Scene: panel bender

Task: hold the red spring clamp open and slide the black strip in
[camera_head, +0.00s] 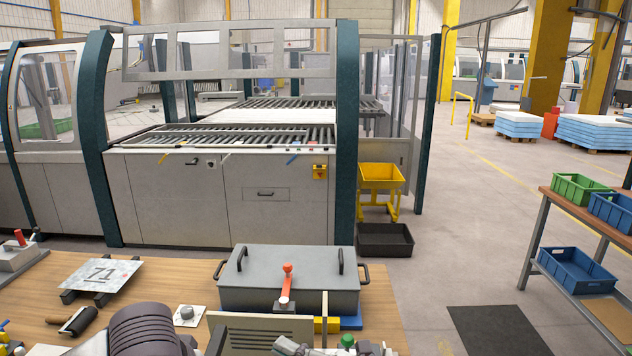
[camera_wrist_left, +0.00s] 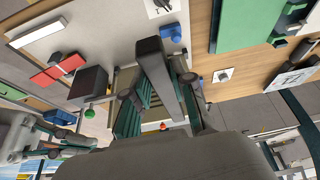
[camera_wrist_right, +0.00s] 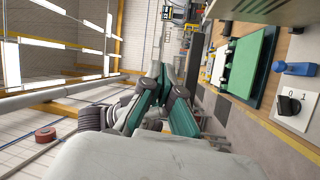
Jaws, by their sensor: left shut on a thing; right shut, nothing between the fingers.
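In the left wrist view, my left gripper (camera_wrist_left: 162,95) is shut on a long dark bar (camera_wrist_left: 152,62), which looks like the black strip. Two red pieces beside a grey one, perhaps the red spring clamp (camera_wrist_left: 72,63), lie on a pale panel left of that gripper, apart from it. I cannot tell how far its jaws are open. My right gripper (camera_wrist_right: 158,88) is shut and empty in the right wrist view. In the head view, the right gripper (camera_head: 290,346) shows at the bottom edge, partly cut off. The left fingers are not clear there.
A grey lidded box (camera_head: 250,285) with black handles and a red lever (camera_head: 287,275) stands on the wooden bench (camera_head: 190,270). A plate marked 71 (camera_head: 100,275) and a black roller (camera_head: 75,321) lie to its left. A green board (camera_wrist_right: 250,62) shows in the right wrist view.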

